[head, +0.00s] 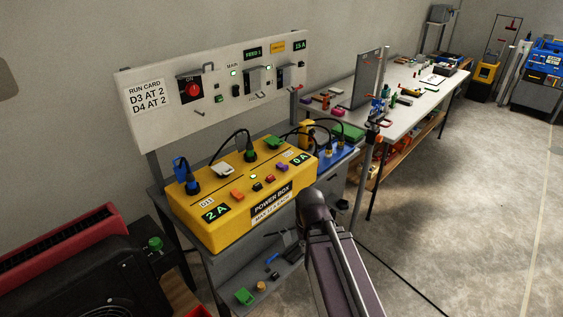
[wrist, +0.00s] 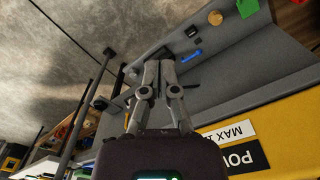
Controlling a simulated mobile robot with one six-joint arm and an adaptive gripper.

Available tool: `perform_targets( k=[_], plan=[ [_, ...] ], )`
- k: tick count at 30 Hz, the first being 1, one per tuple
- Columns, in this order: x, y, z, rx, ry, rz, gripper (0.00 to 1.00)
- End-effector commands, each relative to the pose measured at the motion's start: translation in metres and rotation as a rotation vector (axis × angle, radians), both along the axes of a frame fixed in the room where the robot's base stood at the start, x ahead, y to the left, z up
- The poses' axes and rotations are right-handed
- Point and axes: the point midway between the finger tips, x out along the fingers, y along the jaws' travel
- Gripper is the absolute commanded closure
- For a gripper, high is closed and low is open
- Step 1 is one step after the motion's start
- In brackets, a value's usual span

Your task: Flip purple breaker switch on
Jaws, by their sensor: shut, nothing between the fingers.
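The yellow power box (head: 190,211) sits on a grey stand in the head view. A small purple switch (head: 282,167) is on its sloped top, right of a red switch (head: 268,177) and below a green knob. The purple switch is too small to tell which way it is tipped. My gripper (wrist: 159,66) is shut and empty in the wrist view. It is in front of the box, over the lower shelf side and apart from the switches. The box's front edge and labels (wrist: 242,150) show at lower right there; the purple switch is out of that view.
Cables and plugs (head: 250,150) rise from the box top. A white panel (head: 150,128) with breakers stands behind. A lower shelf (head: 284,277) holds small loose parts. A long workbench (head: 411,112) stands at right; the floor (head: 480,200) there is open.

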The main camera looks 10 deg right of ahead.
Motion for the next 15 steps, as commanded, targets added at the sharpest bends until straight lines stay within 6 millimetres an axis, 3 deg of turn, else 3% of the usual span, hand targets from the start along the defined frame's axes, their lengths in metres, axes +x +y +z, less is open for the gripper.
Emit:
perform_targets(
  k=[8, 15],
  plan=[
    [0.001, 0.0, 0.001, -0.003, -0.001, -0.004, 1.0],
    [0.025, 0.003, 0.019, -0.063, -0.018, -0.067, 1.0]
  ],
)
